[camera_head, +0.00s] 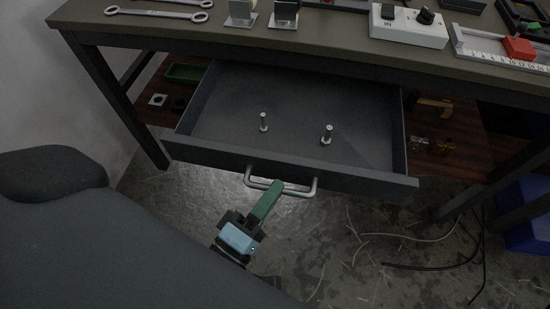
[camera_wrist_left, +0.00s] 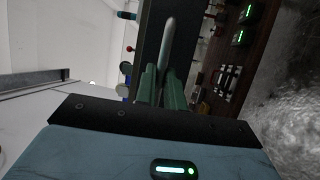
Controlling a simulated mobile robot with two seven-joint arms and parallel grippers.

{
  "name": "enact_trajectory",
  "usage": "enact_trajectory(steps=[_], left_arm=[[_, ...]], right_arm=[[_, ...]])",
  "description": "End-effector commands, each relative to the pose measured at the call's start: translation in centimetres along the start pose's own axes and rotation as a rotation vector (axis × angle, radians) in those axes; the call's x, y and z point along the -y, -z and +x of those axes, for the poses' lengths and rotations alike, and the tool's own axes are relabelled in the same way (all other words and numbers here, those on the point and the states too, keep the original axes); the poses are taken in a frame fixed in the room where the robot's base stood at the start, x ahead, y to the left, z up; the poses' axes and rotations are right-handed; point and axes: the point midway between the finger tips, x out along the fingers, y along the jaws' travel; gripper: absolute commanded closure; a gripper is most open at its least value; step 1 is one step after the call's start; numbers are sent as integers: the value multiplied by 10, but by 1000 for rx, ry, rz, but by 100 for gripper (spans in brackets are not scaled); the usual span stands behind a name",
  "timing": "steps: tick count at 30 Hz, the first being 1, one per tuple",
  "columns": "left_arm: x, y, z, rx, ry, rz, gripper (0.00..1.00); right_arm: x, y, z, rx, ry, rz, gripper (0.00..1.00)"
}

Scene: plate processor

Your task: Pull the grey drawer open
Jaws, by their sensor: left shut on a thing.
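The grey drawer (camera_head: 245,161) hangs under the workbench and stands well open in the head view. Two bolts stand upright inside it, one left of centre (camera_head: 263,122) and one to its right (camera_head: 327,135). A silver bar handle (camera_head: 302,193) is fixed to the drawer's front. My left gripper (camera_head: 277,188) has its green fingers shut on this handle. In the left wrist view the fingers (camera_wrist_left: 162,85) close around the pale handle bar (camera_wrist_left: 167,42), with the dark drawer front behind. My right gripper is not in view.
The workbench top (camera_head: 330,45) carries wrenches (camera_head: 158,14), a white switch box (camera_head: 408,27) and a caliper-like tool with a red slider (camera_head: 519,48). A wooden lower shelf (camera_head: 460,150) holds small parts. Cables (camera_head: 440,266) lie on the floor at right, near a blue bin (camera_head: 525,215).

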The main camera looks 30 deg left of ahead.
Motion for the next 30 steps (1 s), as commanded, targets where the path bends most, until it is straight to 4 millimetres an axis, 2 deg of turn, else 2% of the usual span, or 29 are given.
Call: enact_trajectory(steps=[12, 13, 17, 26, 30], left_arm=[[-1, -1, -2, -1, -1, 0, 100], [-1, -1, -2, -1, -1, 0, 86], [-1, -1, -2, -1, -1, 0, 68], [0, -1, -3, 0, 0, 1, 68], [1, -1, -15, 2, 4, 2, 68]], right_arm=[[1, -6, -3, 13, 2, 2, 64], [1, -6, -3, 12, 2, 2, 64], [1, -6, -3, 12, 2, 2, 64], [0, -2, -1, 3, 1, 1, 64], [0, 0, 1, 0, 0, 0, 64]])
